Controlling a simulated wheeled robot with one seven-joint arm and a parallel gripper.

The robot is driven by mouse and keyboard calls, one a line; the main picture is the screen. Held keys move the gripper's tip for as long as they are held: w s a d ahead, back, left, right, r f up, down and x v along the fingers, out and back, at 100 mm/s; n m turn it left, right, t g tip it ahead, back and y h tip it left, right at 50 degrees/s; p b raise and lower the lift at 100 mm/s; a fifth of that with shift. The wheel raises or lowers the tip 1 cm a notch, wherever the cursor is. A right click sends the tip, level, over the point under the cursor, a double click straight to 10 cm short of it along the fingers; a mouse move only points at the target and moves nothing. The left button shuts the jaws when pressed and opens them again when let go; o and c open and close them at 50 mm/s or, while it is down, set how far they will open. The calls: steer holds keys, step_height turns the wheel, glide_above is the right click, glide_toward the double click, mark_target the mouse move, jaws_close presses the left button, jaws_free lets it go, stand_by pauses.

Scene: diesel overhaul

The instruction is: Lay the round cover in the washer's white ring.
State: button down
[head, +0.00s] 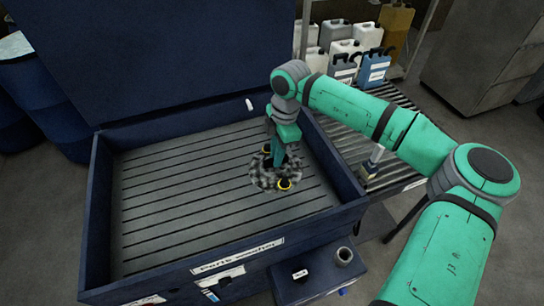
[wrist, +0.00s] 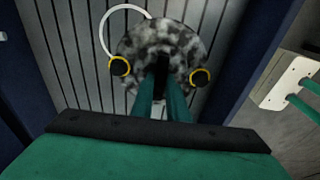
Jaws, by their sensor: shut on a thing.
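The round cover (head: 261,179) is a mottled grey and black disc with two yellow-rimmed black knobs. My gripper (head: 276,163) is shut on it from above, over the right part of the washer's slatted floor (head: 180,200). In the wrist view the cover (wrist: 165,36) sits at the tips of my gripper (wrist: 160,85), between the two knobs. The white ring (wrist: 103,30) shows there as an arc up and left of the cover, partly hidden behind it. I cannot make out the ring in the head view. The cover's height above the floor is hard to tell.
The blue parts washer (head: 98,215) has raised walls around its floor and a tall raised lid (head: 170,55) behind. A roller conveyor (head: 350,135) runs along its right, with jugs (head: 373,68) at the back. The left of the washer floor is clear.

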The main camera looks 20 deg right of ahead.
steer(key=w+f, duration=0.4)
steer(key=w, duration=0.1)
steer(key=w+d+f, duration=0.1)
steer(key=w+f, duration=0.1)
steer(key=shift+w+f, duration=0.1)
steer(key=shift+w, duration=0.25)
steer(key=shift+w+d+f, duration=0.1)
steer(key=shift+w+f, duration=0.1)
steer(key=shift+f, duration=0.55)
steer(key=shift+w+d+f, duration=0.1)
steer(key=shift+w+f, duration=0.05)
steer(key=shift+f, duration=0.6)
steer(key=shift+w+f, duration=0.2)
steer(key=shift+f, duration=0.55)
steer(key=c, duration=1.7)
jaws_free()
steer(key=shift+w+f, duration=0.1)
steer(key=shift+f, duration=0.1)
steer(key=shift+s+d, duration=0.1)
steer(key=shift+s, duration=0.1)
steer(key=shift+r, duration=0.15)
steer(key=r, duration=0.4)
steer(key=d+r, duration=0.1)
steer(key=r, duration=0.7)
steer(key=shift+w+d, duration=0.1)
steer(key=shift+d, duration=0.05)
